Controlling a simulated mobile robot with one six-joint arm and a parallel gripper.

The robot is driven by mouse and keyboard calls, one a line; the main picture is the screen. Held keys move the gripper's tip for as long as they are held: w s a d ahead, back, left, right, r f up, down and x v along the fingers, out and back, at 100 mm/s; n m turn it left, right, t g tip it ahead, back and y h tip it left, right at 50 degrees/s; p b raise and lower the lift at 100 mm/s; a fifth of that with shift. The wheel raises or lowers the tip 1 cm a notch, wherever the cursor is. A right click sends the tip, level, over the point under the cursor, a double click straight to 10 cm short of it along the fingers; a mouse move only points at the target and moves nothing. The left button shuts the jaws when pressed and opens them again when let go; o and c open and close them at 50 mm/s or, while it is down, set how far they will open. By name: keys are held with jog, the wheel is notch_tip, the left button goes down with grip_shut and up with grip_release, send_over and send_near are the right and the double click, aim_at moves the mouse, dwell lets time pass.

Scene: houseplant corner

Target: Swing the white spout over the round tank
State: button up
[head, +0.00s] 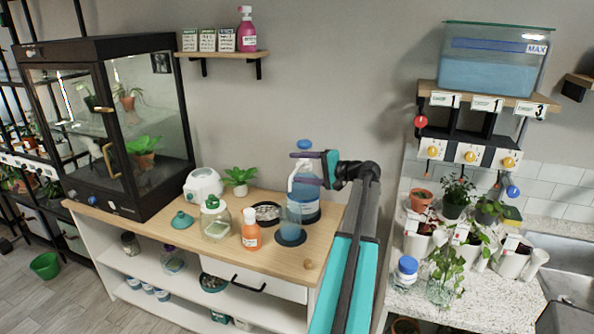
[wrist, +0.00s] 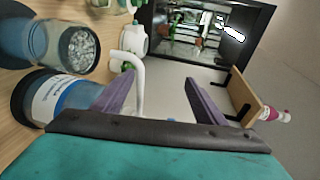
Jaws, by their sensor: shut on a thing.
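The white spout (head: 292,183) is a curved pipe on top of a blue pump bottle (head: 303,211) with a white label. The wrist view shows the spout (wrist: 137,75) between my fingers. My gripper (head: 304,168), with purple fingers, is shut on the spout, below the blue cap (head: 304,144). The round tank (head: 267,221), with a dark rim and pebbles inside, stands just left of the bottle. It also shows in the wrist view (wrist: 75,65). The spout's tip points down and leans toward the tank, but appears to the right of its rim. Exact depth is unclear.
An orange bottle (head: 250,230), a glass jar (head: 215,224), a white device (head: 202,184) and a plant (head: 239,178) stand left. A small shelf (head: 228,55) is on the wall above.

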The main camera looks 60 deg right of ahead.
jog(key=shift+s+a+r, duration=0.15)
jog(key=shift+s+r, duration=0.2)
jog(key=shift+r, duration=0.45)
jog(key=c, duration=0.5)
jog(key=shift+s+d+r, duration=0.3)
jog(key=shift+s+d, duration=1)
jog(key=shift+s, duration=0.45)
jog(key=shift+s+d+r, duration=0.25)
jog(key=shift+s+d, duration=1.1)
jog(key=shift+s, duration=0.45)
jog(key=shift+s+d+r, duration=0.3)
jog(key=shift+s+d, duration=1)
jog(key=shift+s, duration=0.45)
